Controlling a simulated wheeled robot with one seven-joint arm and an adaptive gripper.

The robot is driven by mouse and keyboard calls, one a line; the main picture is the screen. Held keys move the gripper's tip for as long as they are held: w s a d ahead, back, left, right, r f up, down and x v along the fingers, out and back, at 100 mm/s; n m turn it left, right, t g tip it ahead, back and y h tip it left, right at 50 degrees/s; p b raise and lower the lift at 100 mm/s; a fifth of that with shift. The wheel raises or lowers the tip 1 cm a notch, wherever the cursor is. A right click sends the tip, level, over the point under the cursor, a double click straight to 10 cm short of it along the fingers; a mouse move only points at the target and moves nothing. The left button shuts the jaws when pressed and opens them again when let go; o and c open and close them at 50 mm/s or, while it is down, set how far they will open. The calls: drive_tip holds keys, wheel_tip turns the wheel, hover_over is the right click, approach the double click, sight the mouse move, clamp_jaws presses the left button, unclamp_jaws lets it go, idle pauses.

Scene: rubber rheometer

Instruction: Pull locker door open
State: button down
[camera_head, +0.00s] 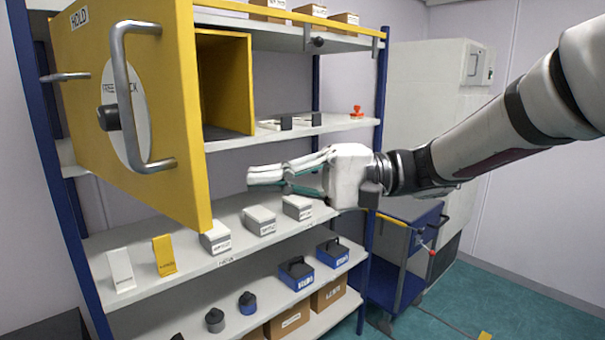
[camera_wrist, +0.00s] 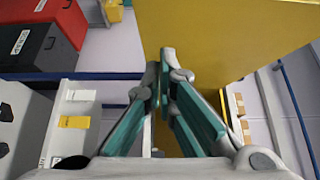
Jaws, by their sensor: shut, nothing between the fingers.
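The yellow locker door (camera_head: 98,62) stands swung out from the locker (camera_head: 226,85), so the locker's inside shows to the right of the door's edge. The door's outer face carries a grey bar handle (camera_head: 124,85) and a round white dial with a black knob (camera_head: 108,117). My gripper (camera_head: 250,177) is shut and empty, off the handle, to the right of the door's free edge and in front of the shelves. In the wrist view, a large yellow panel (camera_wrist: 230,40), which looks like the door, lies beyond my fingertips (camera_wrist: 166,58). Contact cannot be told.
A blue-framed shelf rack (camera_head: 382,85) holds the locker, grey boxes (camera_head: 260,221), blue-and-black boxes (camera_head: 332,253) and a red stamp-like item (camera_head: 357,112). A blue cart (camera_head: 398,255) stands at the right. Green floor (camera_head: 530,310) is open at the lower right.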

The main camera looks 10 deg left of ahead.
drive_tip(key=shift+s+a+p, duration=0.6)
drive_tip(key=shift+s+a, duration=1.2)
drive_tip(key=shift+s, duration=0.25)
